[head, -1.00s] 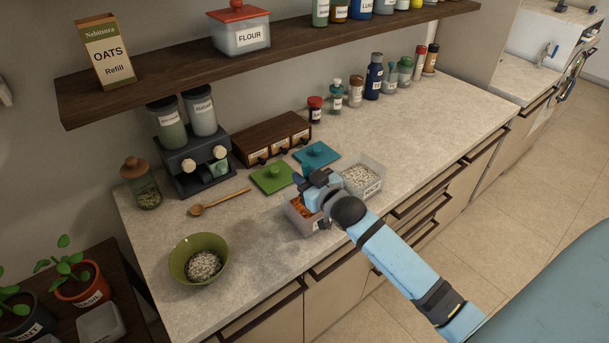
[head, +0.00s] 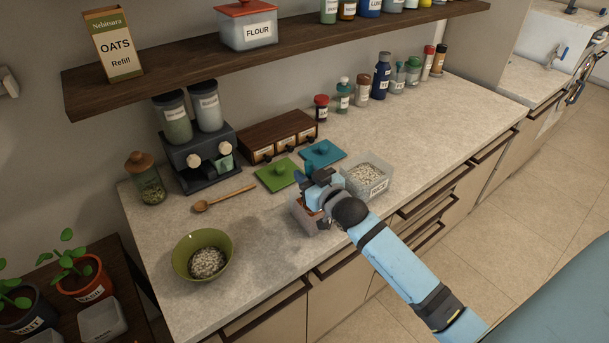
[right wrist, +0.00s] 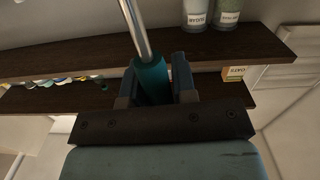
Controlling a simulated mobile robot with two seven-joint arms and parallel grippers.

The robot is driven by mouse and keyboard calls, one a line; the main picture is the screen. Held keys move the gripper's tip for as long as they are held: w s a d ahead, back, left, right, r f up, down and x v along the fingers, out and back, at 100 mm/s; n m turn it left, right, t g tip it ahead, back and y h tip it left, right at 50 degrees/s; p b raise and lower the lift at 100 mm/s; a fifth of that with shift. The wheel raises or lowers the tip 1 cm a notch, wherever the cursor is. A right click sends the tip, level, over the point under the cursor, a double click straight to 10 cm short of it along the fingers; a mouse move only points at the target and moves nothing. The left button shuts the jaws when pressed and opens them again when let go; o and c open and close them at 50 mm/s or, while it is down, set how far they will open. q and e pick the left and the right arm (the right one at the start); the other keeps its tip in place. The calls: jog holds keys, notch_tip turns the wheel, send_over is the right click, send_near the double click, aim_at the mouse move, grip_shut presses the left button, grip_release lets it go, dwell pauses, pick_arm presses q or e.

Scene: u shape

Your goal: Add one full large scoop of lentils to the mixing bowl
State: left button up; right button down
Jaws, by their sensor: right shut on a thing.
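The green mixing bowl (head: 184,267) stands near the counter's left front, with pale grains in it. The lentil bin (head: 311,225), a clear box with orange contents, is at the front edge, partly hidden by my right gripper (head: 313,184). That gripper is over the bin and to the right of the bowl. In the right wrist view my right gripper (right wrist: 155,85) is shut on the teal handle of a scoop (right wrist: 151,78), whose metal shaft runs up out of the picture. The scoop's head is hidden, so I cannot tell what it holds. My left gripper is out of view.
A rice bin (head: 367,178) stands right of the lentil bin. A green lid (head: 277,177) and a blue lid (head: 323,155) lie behind. A wooden spoon (head: 225,198) lies behind the bowl. The shelf (head: 180,85) overhangs the back. Counter between bowl and lentil bin is clear.

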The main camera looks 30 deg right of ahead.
notch_tip(320, 180, up, 14)
jog(key=s+d+p, duration=0.1)
jog(key=d+p, duration=0.1)
jog(key=p, duration=0.4)
jog(key=shift+s+f+m+t, duration=0.15)
jog(key=shift+m+t, duration=0.15)
jog(key=shift+m, duration=0.1)
dwell(0.3)
jog(key=shift+d, duration=0.1)
dwell(0.3)
